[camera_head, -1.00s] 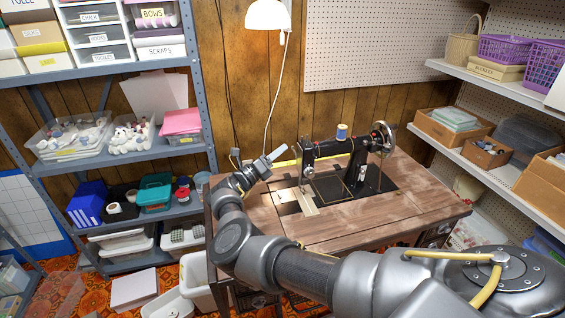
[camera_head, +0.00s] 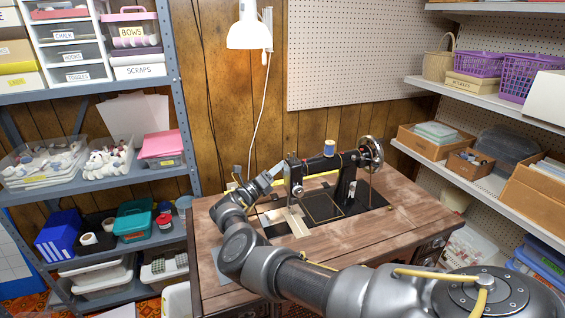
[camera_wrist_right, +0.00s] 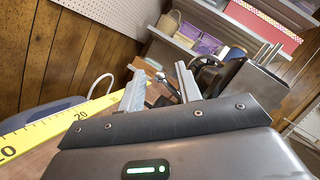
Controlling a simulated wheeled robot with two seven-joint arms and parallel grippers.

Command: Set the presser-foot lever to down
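The black sewing machine (camera_head: 345,182) stands on the wooden treadle table (camera_head: 350,238), its needle end facing left and its handwheel (camera_head: 371,151) at the right. My right gripper (camera_head: 277,171) is close to the left, rear side of the machine's needle end. In the right wrist view its two grey fingers (camera_wrist_right: 161,88) stand apart, with a gap between them. A small dark part shows in and beyond that gap; I cannot tell whether it is the presser-foot lever or whether a finger touches it. The lever's position cannot be made out. My left gripper is not in view.
A yellow measuring tape (camera_wrist_right: 68,116) runs behind the machine, near my right gripper. A white lamp (camera_head: 249,32) hangs above. Shelves with bins stand at left and right. The table's front right top is clear; my right arm crosses its front left.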

